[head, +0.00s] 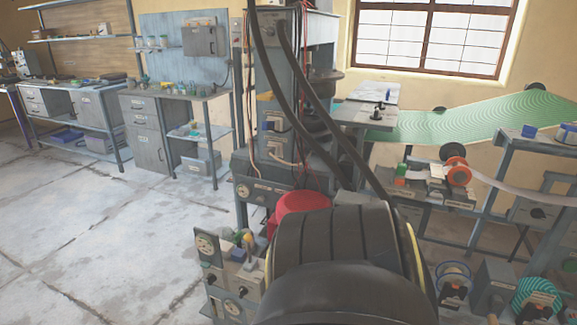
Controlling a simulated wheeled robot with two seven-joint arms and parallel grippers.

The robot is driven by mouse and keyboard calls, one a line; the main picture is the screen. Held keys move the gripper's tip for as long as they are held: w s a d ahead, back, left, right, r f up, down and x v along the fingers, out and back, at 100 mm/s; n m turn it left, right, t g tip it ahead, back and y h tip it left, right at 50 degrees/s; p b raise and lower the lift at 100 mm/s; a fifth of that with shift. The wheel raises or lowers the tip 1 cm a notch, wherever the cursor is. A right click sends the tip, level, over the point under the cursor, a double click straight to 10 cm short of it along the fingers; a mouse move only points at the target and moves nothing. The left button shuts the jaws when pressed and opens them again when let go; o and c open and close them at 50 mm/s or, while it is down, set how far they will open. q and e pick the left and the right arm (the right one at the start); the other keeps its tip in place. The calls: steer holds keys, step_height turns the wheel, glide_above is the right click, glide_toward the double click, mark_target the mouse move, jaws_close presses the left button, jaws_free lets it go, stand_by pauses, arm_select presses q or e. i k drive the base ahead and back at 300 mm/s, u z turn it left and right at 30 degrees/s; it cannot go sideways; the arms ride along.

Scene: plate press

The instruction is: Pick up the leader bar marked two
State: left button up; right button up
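I cannot make out a leader bar marked two in the head view. Small parts stand on the rack at the right, including a red-orange spool (457,171) with a pale strip running off to the right, but any markings are too small to read. Neither of my grippers shows.
A large dark ribbed rounded body (335,245) fills the lower middle and hides what is behind it. A grey machine (275,165) stands behind, with a green patterned sheet (465,120) to its right. Workbenches (150,130) line the back left. The concrete floor (100,230) at left is clear.

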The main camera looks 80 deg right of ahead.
mark_target(401, 169)
steer(key=z, duration=1.4)
